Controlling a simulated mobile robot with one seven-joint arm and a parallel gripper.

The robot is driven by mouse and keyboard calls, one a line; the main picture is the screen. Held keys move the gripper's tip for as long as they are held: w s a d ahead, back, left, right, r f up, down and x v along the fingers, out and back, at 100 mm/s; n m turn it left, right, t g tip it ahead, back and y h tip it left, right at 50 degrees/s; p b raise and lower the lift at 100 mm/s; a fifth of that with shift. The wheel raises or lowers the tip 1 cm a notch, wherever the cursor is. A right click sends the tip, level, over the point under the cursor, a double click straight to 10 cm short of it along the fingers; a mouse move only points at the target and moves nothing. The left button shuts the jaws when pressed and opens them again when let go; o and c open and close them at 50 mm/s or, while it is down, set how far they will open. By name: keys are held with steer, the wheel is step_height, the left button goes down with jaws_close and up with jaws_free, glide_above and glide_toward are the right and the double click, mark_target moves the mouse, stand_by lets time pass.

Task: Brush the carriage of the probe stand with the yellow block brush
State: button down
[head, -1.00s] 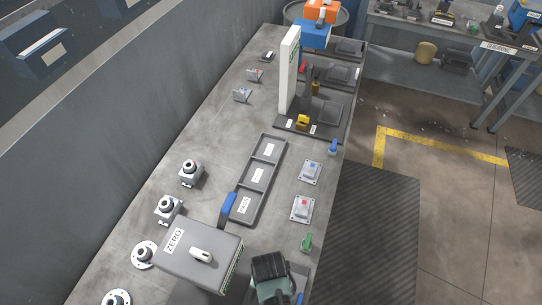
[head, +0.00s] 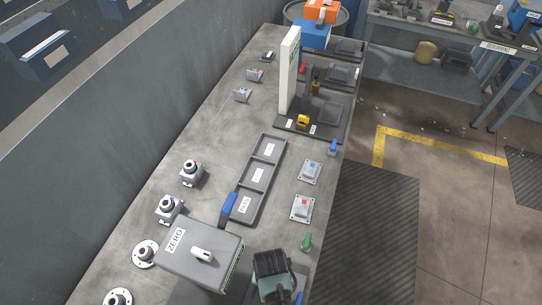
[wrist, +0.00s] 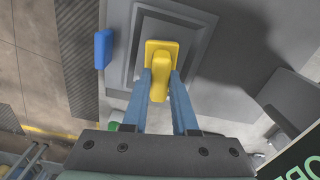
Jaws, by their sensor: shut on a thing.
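My gripper (wrist: 159,85) is shut on the yellow block brush (wrist: 158,50), its blue fingers on either side of the handle. The brush block is over a grey stepped tray (wrist: 128,52); I cannot tell if it touches it. In the head view my arm's dark green end is at the bottom, and the brush is hidden there.
A grey ZERO box (head: 200,257) is left of my arm. A three-part tray (head: 258,177) lies mid-bench. Switch boxes (head: 302,209), a green knob (head: 306,242) and a blue knob (head: 334,147) line the right edge. Round fittings (head: 168,208) stand left.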

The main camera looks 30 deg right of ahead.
steer(key=shift+s+a+r+p, duration=0.1)
steer(key=shift+s+a+p, duration=0.4)
steer(key=shift+a, duration=0.25)
step_height(320, 180, up, 8)
steer(key=p, duration=0.8)
steer(key=shift+r, duration=0.1)
steer(key=f+b, duration=0.1)
steer(key=b, duration=0.2)
steer(key=shift+w+f+b, duration=0.1)
steer(key=shift+b, duration=0.25)
steer(key=b, duration=0.3)
steer(key=shift+b, duration=0.4)
